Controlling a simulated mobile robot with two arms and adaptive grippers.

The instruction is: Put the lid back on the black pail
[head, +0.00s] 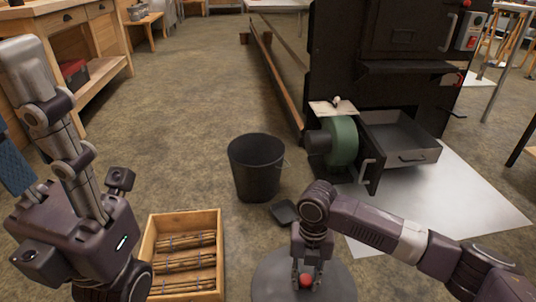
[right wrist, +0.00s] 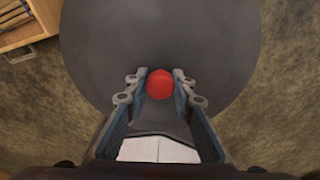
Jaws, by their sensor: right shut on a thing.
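The black pail (head: 256,165) stands upright on the floor near the middle of the head view. Its top is open and its inside is dark. The lid is a round dark grey disc (head: 268,285) with a red knob, at the bottom edge of the head view. My right gripper (head: 306,279) points down and is shut on the red knob, which also shows between the fingers in the right wrist view (right wrist: 160,84). The lid is nearer to me than the pail and apart from it. Its height above the floor is hard to tell. My left gripper is not in view.
A wooden crate of sticks (head: 151,240) stands left of the lid. A small dark flat piece (head: 285,212) lies on the floor by the pail. Right of the pail are a green blower (head: 342,141), an open metal drawer (head: 400,140) and the black evaporator (head: 345,50). Floor left of the pail is clear.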

